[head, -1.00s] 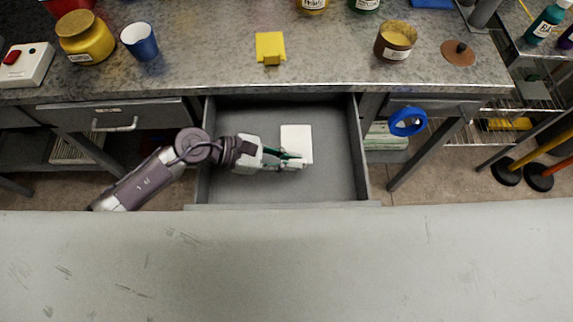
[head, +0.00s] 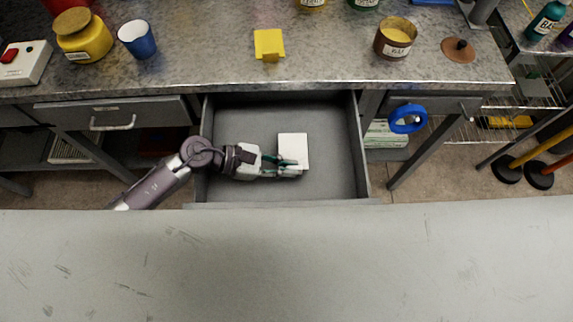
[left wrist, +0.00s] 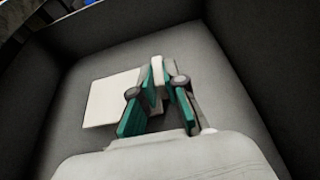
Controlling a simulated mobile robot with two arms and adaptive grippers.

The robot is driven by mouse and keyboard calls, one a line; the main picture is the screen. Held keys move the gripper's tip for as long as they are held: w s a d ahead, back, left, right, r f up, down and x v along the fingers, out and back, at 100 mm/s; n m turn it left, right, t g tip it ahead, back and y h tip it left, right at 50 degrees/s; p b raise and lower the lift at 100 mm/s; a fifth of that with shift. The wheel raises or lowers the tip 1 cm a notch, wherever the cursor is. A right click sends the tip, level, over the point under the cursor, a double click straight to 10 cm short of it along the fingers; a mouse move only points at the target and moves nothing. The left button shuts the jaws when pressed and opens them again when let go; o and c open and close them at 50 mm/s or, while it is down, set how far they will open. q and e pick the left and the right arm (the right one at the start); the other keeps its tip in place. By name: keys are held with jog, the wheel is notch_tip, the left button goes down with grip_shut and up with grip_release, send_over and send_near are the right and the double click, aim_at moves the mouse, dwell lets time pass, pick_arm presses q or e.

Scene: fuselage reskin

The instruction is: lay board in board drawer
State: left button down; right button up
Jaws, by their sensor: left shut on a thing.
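The board (head: 293,146) is a flat white square inside the open grey board drawer (head: 340,190). My left gripper (head: 297,168) is down inside the drawer at the board's near edge, its green-padded fingers shut on the board. In the left wrist view the board (left wrist: 108,100) shows to the left of the fingers (left wrist: 165,75), above or on the drawer floor; I cannot tell whether it touches. The fingers hide part of its edge. My right gripper is not in view.
The worktop (head: 200,60) above the drawer holds a yellow jar (head: 83,36), a blue cup (head: 137,39), a yellow block (head: 269,44) and a brown jar (head: 395,38). A blue tape roll (head: 407,118) hangs right of the drawer. The drawer floor around the board is clear.

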pick_arm(q)
jog(key=shift+f, duration=0.3)
jog(key=c, duration=1.2)
grip_release()
jog(key=shift+r+p, duration=0.4)
jog(key=shift+r, duration=0.15)
jog(key=shift+r+p, duration=0.5)
jog(key=shift+p, duration=0.1)
jog(key=shift+a+f+b, duration=0.2)
jog(key=shift+a+b, duration=0.55)
jog(key=shift+a, duration=0.25)
jog(key=b+v, duration=0.2)
jog(key=v, duration=0.8)
jog(key=shift+r, duration=0.2)
